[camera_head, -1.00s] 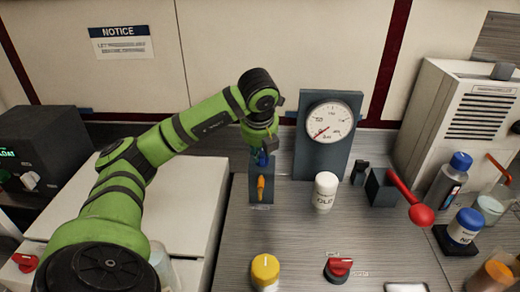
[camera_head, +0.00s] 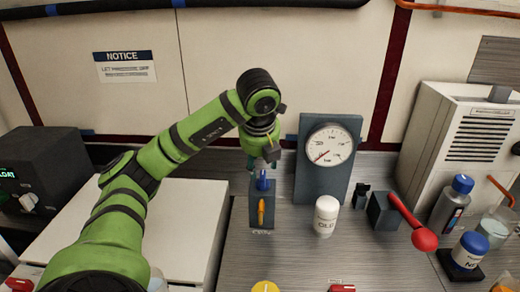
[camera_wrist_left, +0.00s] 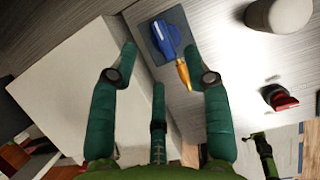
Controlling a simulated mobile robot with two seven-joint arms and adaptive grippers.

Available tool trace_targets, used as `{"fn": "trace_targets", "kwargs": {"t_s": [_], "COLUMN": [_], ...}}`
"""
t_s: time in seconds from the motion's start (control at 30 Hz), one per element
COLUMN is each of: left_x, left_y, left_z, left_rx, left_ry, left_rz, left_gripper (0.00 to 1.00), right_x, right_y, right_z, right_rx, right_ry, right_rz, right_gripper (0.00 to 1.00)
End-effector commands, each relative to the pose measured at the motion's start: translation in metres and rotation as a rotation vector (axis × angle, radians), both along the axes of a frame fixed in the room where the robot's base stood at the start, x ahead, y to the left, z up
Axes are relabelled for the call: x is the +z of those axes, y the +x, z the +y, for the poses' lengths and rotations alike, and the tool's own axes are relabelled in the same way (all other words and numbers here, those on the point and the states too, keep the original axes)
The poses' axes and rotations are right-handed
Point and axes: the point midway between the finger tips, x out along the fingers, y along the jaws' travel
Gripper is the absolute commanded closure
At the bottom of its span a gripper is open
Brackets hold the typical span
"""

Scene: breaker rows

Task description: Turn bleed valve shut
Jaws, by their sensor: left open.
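A dark grey valve block (camera_head: 262,213) stands on the bench left of the gauge. My left gripper (camera_head: 262,163) is just above the blue handle, with little visible gap. In the left wrist view, its teal fingers (camera_wrist_left: 160,66) are spread and empty. The blue handle (camera_wrist_left: 167,38) and orange lever (camera_wrist_left: 184,74) lie beyond and between the fingertips. My right gripper is not in view.
A round gauge (camera_head: 330,145) on a grey panel stands close right of the valve block. A white bottle (camera_head: 326,216) and a red-handled lever (camera_head: 412,222) are further right. A white box (camera_head: 190,225) is at left.

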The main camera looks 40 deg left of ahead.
Motion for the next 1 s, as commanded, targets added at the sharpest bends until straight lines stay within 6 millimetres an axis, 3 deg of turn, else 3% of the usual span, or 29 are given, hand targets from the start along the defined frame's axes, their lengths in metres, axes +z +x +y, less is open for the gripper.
{"fn": "trace_targets", "kwargs": {"t_s": [0.1,0.43,1.0], "left_x": [0.017,0.046,0.057], "left_y": [-0.003,-0.013,-0.018], "left_z": [-0.004,-0.013,-0.016], "left_rx": [-0.003,-0.003,0.000], "left_ry": [0.004,0.002,-0.001], "left_rz": [-0.006,-0.004,0.002], "left_gripper": [0.51,0.51,0.51], "right_x": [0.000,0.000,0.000], "right_y": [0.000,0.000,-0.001], "right_z": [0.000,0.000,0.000], "right_rx": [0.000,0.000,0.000], "right_ry": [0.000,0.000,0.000], "right_rz": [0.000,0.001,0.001], "right_gripper": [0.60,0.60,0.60]}}
